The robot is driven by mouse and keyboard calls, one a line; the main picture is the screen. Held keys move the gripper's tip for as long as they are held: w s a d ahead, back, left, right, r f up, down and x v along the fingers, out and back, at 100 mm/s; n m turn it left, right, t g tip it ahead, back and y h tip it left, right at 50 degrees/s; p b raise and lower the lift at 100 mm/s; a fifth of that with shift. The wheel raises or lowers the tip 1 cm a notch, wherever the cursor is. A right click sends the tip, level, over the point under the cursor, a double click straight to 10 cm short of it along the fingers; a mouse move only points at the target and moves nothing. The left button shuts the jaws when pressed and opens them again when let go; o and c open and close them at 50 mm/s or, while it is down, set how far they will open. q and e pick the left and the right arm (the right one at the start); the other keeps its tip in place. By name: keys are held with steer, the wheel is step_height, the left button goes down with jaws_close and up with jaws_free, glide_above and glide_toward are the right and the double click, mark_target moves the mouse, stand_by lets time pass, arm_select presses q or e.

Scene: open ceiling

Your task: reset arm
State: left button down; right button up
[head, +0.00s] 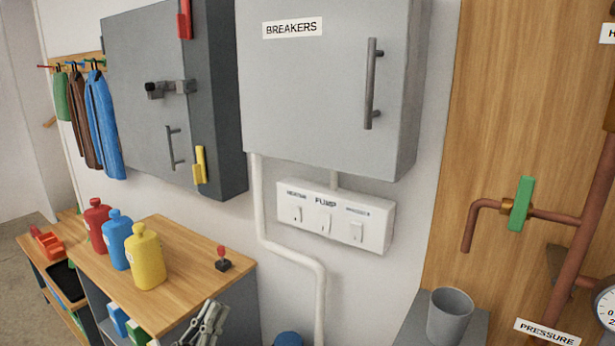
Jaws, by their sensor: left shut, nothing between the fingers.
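My left gripper (213,322) shows at the bottom edge of the head view, grey, with its fingers shut and nothing between them. It is in front of the right part of the wooden-topped cabinet (190,285), below a small joystick with a red knob (222,259). The rest of my left arm is out of the picture. My right gripper is not in view.
Red (97,224), blue (118,240) and yellow (146,258) bottles stand on the cabinet top. A closed breaker box (320,100), a switch panel (330,216) and a grey cabinet (150,110) hang on the wall. A grey cup (450,316) and pipes (560,217) are right.

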arm_select(q)
steer(key=s+a+f+n+g+y, duration=0.15)
steer(key=f+y, duration=0.25)
steer(key=f, duration=0.7)
steer(key=s+a+f+n+g+y+p, duration=0.1)
steer(key=f+n+g+y, duration=0.2)
steer(key=f, duration=0.8)
steer(key=s+a+f+n+g+y, duration=0.15)
steer(key=f+y, duration=0.25)
steer(key=f, duration=0.6)
steer(key=s+f+g+y, duration=0.25)
steer(key=s+f, duration=0.35)
steer(key=f, duration=0.5)
steer(key=s+f+g, duration=0.6)
steer(key=s+f, duration=0.6)
steer(key=s, duration=0.3)
steer(key=s+f+g, duration=0.3)
steer(key=s, duration=0.9)
steer(key=s+a+f+m+g+y+p, duration=0.1)
steer(key=s+f+g, duration=0.2)
steer(key=s, duration=0.8)
steer(key=shift+s+a+f+m, duration=0.3)
steer(key=shift+s+f, duration=0.1)
steer(key=shift+f, duration=0.3)
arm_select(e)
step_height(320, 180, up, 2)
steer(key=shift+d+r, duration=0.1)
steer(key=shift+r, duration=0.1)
